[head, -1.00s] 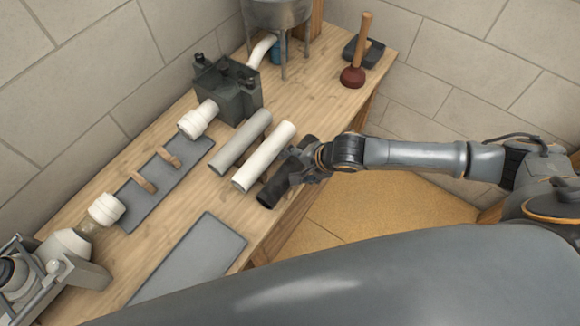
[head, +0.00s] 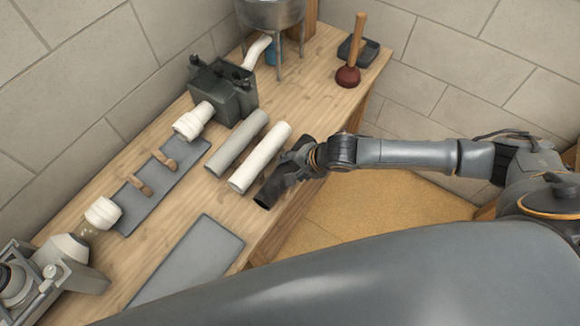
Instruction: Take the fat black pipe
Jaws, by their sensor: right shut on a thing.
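The fat black pipe (head: 265,198) is at the front edge of the wooden bench, to the right of a white pipe (head: 260,157) and a grey pipe (head: 238,143). The three lie roughly parallel. My right gripper (head: 284,178) is shut on the black pipe, reaching in from the right and covering its middle. I cannot tell whether the pipe still touches the bench. My left gripper is not in view; a large grey part of my own body fills the bottom of the view.
A flat grey plate (head: 190,262) lies in front on the bench (head: 150,235). A dark tray with two wooden pegs (head: 160,182) lies behind it. A dark grey box fitting (head: 222,92), a plunger (head: 348,76) and a metal basin (head: 272,12) stand toward the far end.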

